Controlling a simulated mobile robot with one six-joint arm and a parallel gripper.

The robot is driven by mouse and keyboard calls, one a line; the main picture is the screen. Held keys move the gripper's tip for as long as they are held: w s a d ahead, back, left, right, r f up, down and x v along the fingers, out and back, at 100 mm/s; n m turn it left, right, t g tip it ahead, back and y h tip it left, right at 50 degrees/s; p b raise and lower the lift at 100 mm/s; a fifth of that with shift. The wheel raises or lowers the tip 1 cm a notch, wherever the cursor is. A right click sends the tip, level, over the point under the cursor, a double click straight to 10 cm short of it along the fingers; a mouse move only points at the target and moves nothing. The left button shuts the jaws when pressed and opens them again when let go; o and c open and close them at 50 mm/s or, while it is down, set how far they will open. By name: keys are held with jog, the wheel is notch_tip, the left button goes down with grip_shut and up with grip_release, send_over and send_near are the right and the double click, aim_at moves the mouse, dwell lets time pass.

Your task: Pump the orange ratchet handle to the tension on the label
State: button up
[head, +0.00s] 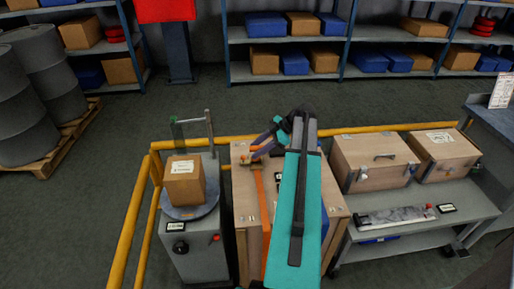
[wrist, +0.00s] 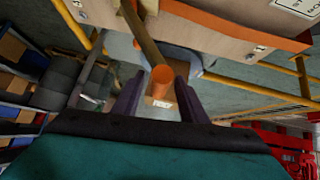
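The orange ratchet handle (wrist: 162,77) points its round end at the wrist camera, between the two purple fingers of my gripper (wrist: 160,82). Narrow gaps seem to show on both sides, so the fingers look open around it and not clamped. In the head view my gripper (head: 264,140) is over the far part of the large wooden crate (head: 334,196). The orange strap (head: 263,215) runs along the crate top. My teal forearm hides much of the crate's right side. A white label (wrist: 296,7) shows at the wrist view's top right, cut off and unreadable.
A grey machine carries a cardboard box (head: 184,186) on a round plate (head: 190,212), left of the crate. Yellow rails (head: 126,240) pass left and behind. A bench (head: 412,215) with two smaller crates stands right. Drums and shelves are farther back.

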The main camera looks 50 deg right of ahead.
jog(key=shift+w+a+f, duration=0.1)
jog(key=shift+f, duration=0.05)
grip_shut()
dwell(0.4)
jog(key=shift+f+b, duration=0.15)
jog(key=shift+b, duration=0.2)
